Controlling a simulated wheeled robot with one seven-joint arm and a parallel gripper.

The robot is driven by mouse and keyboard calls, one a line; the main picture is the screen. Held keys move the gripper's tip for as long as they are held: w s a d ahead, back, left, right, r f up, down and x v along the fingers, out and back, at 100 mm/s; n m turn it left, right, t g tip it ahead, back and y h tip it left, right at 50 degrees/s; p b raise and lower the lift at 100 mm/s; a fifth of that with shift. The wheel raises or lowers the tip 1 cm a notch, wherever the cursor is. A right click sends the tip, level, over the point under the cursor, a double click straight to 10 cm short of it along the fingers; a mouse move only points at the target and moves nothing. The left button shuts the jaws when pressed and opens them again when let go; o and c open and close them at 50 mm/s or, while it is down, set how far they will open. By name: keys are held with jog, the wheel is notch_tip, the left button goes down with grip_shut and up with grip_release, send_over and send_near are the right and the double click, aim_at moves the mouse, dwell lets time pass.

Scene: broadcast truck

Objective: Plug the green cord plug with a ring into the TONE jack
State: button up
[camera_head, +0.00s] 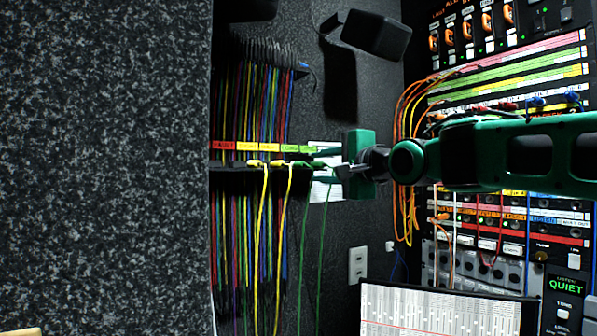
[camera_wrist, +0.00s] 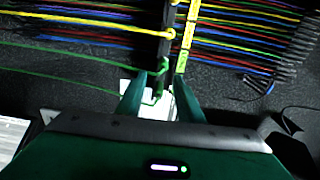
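Two green cords hang at the right end of a dark cord rack. Their green plugs (camera_head: 305,165) sit at the rack's edge in the head view. In the wrist view one green cord (camera_wrist: 80,69) crosses to the rack, and a lower green cord end (camera_wrist: 157,97) lies between the fingers. I cannot make out a ring on either plug. My gripper (camera_head: 319,166) is at the rack's right end, its fingers open around the rack end in the wrist view (camera_wrist: 163,80). I cannot pick out the TONE jack on the patch panel (camera_head: 500,225) at right.
Yellow cords (camera_head: 264,215) hang beside the green ones, with many coloured cords behind. Orange cables (camera_head: 402,215) loop down the panel's left side.

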aim_at(305, 165)
jog(key=shift+a+r, duration=0.25)
jog(key=shift+a, duration=0.15)
jog(key=shift+x, duration=4.4)
jog(key=shift+r, duration=0.1)
grip_shut()
jog(key=o, duration=0.7)
grip_release()
